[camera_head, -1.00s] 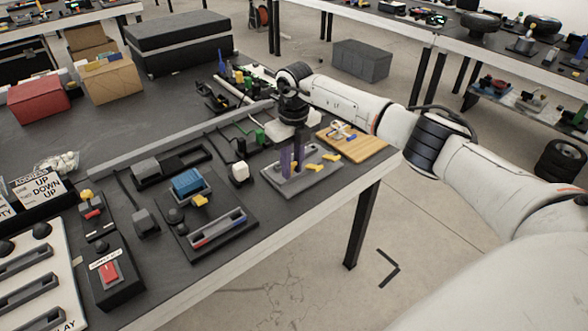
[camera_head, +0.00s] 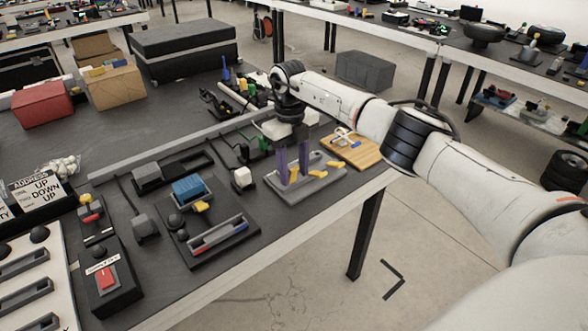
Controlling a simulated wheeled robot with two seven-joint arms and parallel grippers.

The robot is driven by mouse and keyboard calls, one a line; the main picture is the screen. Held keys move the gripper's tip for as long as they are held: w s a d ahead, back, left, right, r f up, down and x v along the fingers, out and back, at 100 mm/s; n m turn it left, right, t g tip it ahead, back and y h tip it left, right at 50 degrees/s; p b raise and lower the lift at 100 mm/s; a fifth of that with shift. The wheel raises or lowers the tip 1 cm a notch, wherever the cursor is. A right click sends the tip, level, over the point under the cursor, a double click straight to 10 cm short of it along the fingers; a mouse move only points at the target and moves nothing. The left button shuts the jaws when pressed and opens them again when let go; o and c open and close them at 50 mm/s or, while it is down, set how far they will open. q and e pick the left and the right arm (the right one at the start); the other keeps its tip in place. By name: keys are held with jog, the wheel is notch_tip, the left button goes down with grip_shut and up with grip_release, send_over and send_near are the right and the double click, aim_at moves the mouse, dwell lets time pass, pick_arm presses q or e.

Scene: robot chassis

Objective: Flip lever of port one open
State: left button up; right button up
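A grey port plate (camera_head: 300,193) with several yellow levers lies near the table's right edge. One yellow lever (camera_head: 318,174) and another (camera_head: 334,164) show to the right of my fingers. A further bit of yellow (camera_head: 294,174) shows between them. I cannot read which lever belongs to port one. My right gripper (camera_head: 293,177) points down over the left part of the plate. Its two purple fingers stand apart, so it is open. I cannot tell whether the fingertips touch the lever or the plate. My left gripper is out of view.
A wooden board (camera_head: 355,150) with small parts lies right behind the plate. A white cube block (camera_head: 243,178) stands to its left. Further left are a panel with a blue block (camera_head: 189,188) and a red switch box (camera_head: 108,282). Table edge runs close in front.

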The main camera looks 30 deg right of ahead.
jog(key=shift+r, duration=0.1)
notch_tip(320, 180, up, 10)
jog(key=shift+w+b, duration=0.35)
jog(key=shift+w, duration=0.05)
dwell(0.5)
